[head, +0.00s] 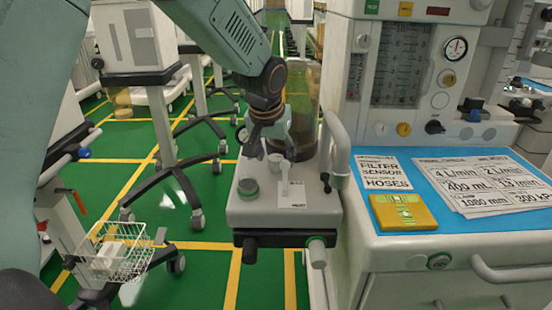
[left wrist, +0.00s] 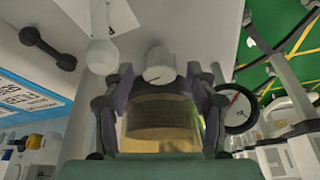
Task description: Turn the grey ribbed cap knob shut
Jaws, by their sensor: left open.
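The grey ribbed cap knob (left wrist: 159,65) is a pale round cap with a small dark mark in the left wrist view. In the head view the knob (head: 275,158) is small and partly covered by my gripper. It sits on the top of a white suction unit (head: 300,212). My left gripper (head: 268,150) points down over this unit, in front of the amber canister. In the left wrist view the open fingers of my left gripper (left wrist: 161,80) stand on either side of the knob. I cannot tell whether they touch it. My right gripper is out of view.
A white rounded fitting (left wrist: 101,55) and a black-rimmed gauge (left wrist: 238,108) flank the knob closely. The amber canister (head: 304,85) stands behind. A pale handle bar (head: 341,150) and the anaesthesia cart (head: 460,250) are close on the right.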

